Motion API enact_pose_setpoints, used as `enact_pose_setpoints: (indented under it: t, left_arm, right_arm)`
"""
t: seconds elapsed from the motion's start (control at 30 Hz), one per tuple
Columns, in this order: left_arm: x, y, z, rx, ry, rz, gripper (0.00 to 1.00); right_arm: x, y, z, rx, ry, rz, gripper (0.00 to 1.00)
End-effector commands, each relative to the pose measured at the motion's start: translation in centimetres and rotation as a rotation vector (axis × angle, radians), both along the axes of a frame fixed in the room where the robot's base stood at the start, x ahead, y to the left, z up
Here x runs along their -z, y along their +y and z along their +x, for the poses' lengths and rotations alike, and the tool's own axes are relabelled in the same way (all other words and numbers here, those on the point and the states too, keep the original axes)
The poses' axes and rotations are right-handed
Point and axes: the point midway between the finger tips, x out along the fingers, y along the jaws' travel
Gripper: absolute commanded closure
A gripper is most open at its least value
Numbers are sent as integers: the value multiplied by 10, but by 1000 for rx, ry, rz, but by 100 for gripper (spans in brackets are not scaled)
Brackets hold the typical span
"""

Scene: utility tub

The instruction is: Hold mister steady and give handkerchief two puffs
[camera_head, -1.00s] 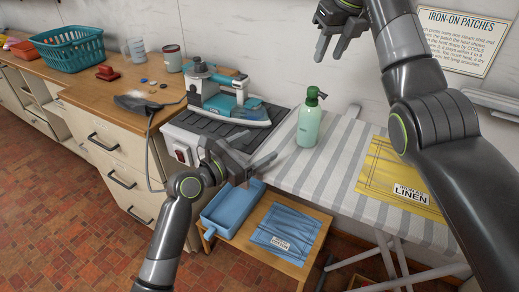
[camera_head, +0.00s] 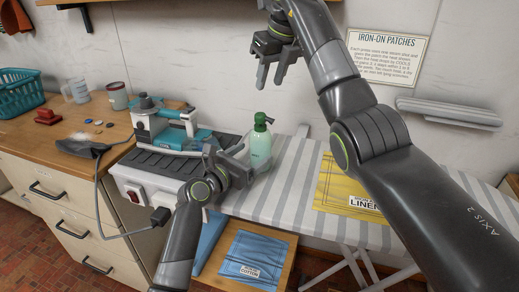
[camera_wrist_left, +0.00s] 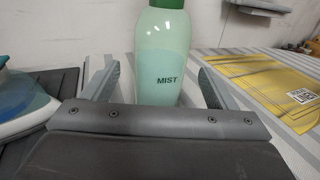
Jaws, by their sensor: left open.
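The mister is a pale green bottle (camera_head: 261,152) marked MIST, with a darker green spray head (camera_head: 262,120). It stands upright on the striped ironing board. My left gripper (camera_head: 244,160) is open and low in front of it. In the left wrist view the mister (camera_wrist_left: 163,55) is centred between the two spread fingers, with gaps on both sides. A flat yellow cloth (camera_head: 338,188) labelled LINEN lies to the right on the board, partly behind my right arm; it also shows in the wrist view (camera_wrist_left: 268,85). My right gripper (camera_head: 274,76) is open and empty, raised near the wall.
A teal and white iron (camera_head: 165,128) rests on a dark ribbed station (camera_head: 165,162) left of the mister. A blue cloth (camera_head: 243,262) labelled COTTON lies on the low shelf. Cups and a teal basket (camera_head: 20,92) are on the counter. Striped board between mister and yellow cloth is clear.

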Motion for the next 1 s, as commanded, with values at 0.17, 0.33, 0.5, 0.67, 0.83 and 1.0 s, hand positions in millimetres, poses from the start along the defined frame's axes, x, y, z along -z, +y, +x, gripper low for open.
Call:
enact_pose_setpoints:
  t: [0.17,0.33,0.5,0.67,0.83,1.0]
  left_arm:
    - [0,-15,18,2,1,1,20]
    - [0,-23,28,1,1,1,20]
    - [0,-26,32,1,1,1,20]
    - [0,-26,32,0,-1,1,20]
    - [0,-26,32,0,-1,1,31]
    - [0,-26,32,0,0,1,53]
  right_arm:
    - [0,0,0,0,0,0,64]
    - [0,0,0,0,0,0,64]
    - [0,0,0,0,0,0,64]
    - [0,0,0,0,0,0,64]
    - [0,0,0,0,0,0,64]
    - [0,0,0,0,0,0,64]
